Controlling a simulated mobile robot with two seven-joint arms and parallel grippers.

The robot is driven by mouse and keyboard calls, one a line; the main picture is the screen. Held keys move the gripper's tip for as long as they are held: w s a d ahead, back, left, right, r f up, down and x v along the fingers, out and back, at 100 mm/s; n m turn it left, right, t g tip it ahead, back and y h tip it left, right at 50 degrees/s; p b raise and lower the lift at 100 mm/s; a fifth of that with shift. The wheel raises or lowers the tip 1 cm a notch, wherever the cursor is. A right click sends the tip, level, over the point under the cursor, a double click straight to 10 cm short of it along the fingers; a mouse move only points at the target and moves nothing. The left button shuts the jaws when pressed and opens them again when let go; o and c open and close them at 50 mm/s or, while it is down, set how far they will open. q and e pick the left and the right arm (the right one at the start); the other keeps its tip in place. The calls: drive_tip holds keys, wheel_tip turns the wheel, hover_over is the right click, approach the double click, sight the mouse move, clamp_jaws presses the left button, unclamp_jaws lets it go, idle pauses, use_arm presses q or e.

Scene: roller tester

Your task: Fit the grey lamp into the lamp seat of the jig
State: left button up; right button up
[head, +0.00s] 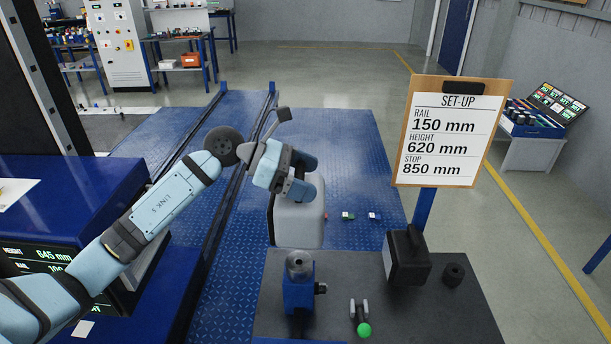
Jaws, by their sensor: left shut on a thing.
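My left gripper (302,180) is shut on the grey lamp (298,222), a light grey box shape with rounded corners. The lamp hangs below the blue fingers, and its upper part is partly hidden by them. It shows just beyond the far edge of the dark bench top (350,290); I cannot tell its height over it. A blue stand with a round grey top (299,285) is on the bench top, below the lamp in the picture. I cannot make out for sure which part is the jig's lamp seat. My right gripper is not in view.
A black box (405,258) and a short black cylinder (453,274) are on the bench top's right. A green-knobbed clamp (363,327) is near the front. A set-up board (449,132) stands behind, right. The blue tester cabinet (75,205) is at left.

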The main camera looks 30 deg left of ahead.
use_arm(q)
drive_tip(key=shift+a, duration=0.1)
drive_tip(key=shift+f+b, duration=0.2)
drive_tip(key=shift+b, duration=0.3)
wheel_tip(320, 180, down, 5)
drive_tip(key=b, duration=0.4)
drive_tip(key=shift+f+b, duration=0.2)
drive_tip(key=shift+b, duration=0.15)
drive_tip(key=shift+r+b, duration=0.25)
drive_tip(key=shift+b, duration=0.25)
idle(0.4)
drive_tip(key=shift+r, duration=0.2)
drive_tip(key=shift+f, duration=0.2)
